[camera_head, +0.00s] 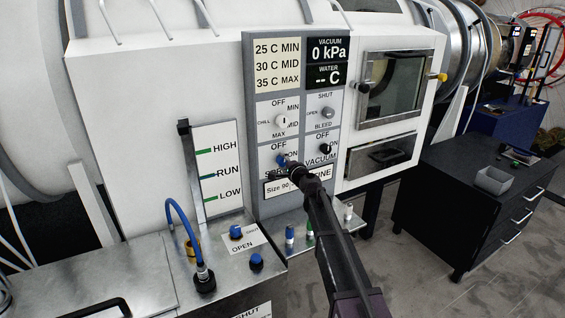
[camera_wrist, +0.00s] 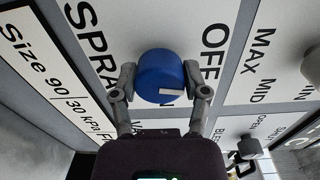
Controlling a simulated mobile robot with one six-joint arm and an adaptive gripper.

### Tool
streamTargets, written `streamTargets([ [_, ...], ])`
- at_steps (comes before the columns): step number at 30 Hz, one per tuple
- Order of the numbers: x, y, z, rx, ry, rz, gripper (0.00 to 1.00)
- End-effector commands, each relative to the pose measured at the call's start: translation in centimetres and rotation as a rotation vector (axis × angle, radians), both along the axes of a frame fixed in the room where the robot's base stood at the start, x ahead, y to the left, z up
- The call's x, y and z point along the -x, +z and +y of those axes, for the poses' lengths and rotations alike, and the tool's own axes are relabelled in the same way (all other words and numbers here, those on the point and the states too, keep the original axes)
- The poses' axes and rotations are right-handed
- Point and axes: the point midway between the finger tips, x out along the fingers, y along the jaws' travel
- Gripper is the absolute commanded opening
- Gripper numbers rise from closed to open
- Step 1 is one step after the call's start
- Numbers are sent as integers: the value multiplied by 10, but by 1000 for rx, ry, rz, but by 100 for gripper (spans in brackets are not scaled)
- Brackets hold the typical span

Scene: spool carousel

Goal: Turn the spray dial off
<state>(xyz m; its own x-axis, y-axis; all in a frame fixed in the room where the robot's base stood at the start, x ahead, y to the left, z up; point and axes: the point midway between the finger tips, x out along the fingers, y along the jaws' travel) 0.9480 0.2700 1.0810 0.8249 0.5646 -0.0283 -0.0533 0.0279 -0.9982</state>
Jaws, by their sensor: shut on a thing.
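The blue spray dial (camera_head: 281,160) is on the grey control panel, below its OFF label and left of ON. In the wrist view the round blue dial (camera_wrist: 158,72) sits between the two fingertips, with a white mark on the lower right of its face. The OFF label (camera_wrist: 215,50) lies to its right there, and SPRAY lies to its left. My gripper (camera_head: 289,166) is shut on the dial; its fingers (camera_wrist: 160,82) touch both sides. In the head view my gripper partly covers the dial and the SPRAY label.
A white chill knob (camera_head: 282,121), a grey bleed knob (camera_head: 327,113) and a black vacuum knob (camera_head: 325,149) are close by on the panel. A metal ledge with small bottles (camera_head: 309,228) juts out below. A black drawer cabinet (camera_head: 470,195) stands at right.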

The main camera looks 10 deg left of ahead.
Motion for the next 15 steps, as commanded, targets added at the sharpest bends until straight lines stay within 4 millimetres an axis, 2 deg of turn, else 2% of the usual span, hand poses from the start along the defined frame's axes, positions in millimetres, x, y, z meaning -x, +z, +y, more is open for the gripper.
streamTargets([
  [6, -2, 1, 1, 114, 0, -78, 11],
  [15, -2, 1, 2, 182, -1, -124, 12],
])
